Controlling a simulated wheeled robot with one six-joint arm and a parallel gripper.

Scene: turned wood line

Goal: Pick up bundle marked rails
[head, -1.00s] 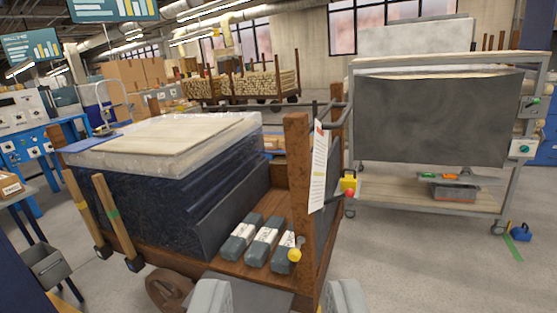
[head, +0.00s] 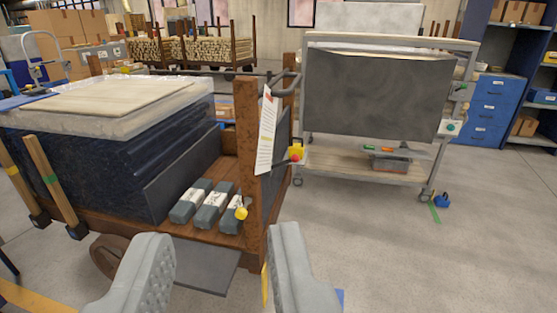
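Three grey wrapped bundles with white labels lie side by side on the wooden cart's deck: a left bundle (head: 188,203), a middle bundle (head: 211,205) and a right bundle (head: 233,216). The writing on their labels is too small to read, so I cannot tell which is marked rails. A yellow knob partly covers the right bundle. My gripper (head: 215,262) is open and empty, low in the picture, in front of the cart and apart from the bundles.
The wooden cart (head: 247,150) has a thick corner post with a hanging paper tag (head: 267,130), right of the bundles. A tall dark wrapped stack (head: 85,160) stands to their left. A grey wheeled rack (head: 370,178) stands behind right.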

